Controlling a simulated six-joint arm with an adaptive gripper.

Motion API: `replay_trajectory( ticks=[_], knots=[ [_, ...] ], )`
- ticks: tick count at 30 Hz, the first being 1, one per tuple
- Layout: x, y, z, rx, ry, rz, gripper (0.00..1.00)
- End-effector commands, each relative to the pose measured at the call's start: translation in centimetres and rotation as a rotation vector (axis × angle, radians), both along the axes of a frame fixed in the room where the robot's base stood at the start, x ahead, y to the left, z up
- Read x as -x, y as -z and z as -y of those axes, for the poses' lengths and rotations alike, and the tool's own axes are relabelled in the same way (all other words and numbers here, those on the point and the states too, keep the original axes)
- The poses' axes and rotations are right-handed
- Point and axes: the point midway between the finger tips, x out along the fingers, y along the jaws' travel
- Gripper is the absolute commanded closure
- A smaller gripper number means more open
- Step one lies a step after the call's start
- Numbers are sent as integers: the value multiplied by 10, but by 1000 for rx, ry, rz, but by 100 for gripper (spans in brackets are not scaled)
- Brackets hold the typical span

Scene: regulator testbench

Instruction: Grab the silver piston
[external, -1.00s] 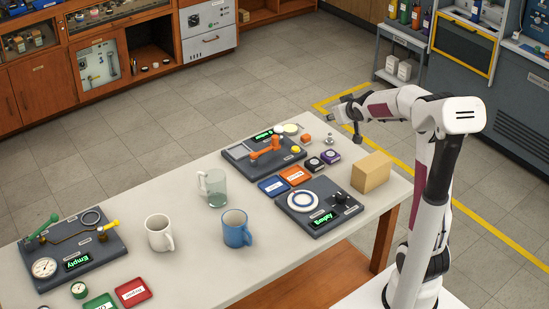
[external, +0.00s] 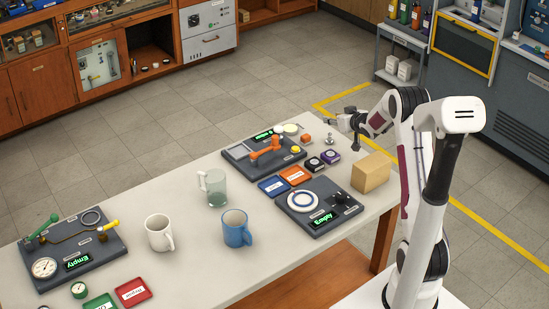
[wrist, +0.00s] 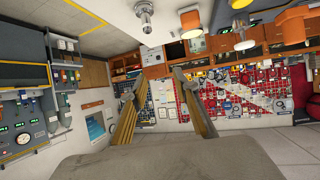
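The silver piston (external: 329,139) is a small upright metal piece at the far right part of the table. In the wrist view it shows at the top edge (wrist: 144,14), above and slightly left of the fingers. My gripper (external: 340,122) is above and near it in the external view, where its fingers are too small to read. In the wrist view my gripper (wrist: 155,84) has its two fingers spread, with nothing between them. The piston is apart from the fingers.
An orange block (external: 305,139) and a board with an orange valve (external: 264,149) stand left of the piston. Black and purple pieces (external: 330,158) and a cardboard box (external: 370,172) are in front. Mugs (external: 236,229) stand farther left.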

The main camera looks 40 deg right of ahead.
Motion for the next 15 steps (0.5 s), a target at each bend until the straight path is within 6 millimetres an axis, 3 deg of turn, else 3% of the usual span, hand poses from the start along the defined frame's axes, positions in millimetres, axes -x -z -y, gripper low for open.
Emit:
replay_trajectory(
  ticks=[6,15],
  knots=[
    [-6,19,10,-15,-12,22,70],
    [-7,21,11,-17,-15,27,70]
  ],
)
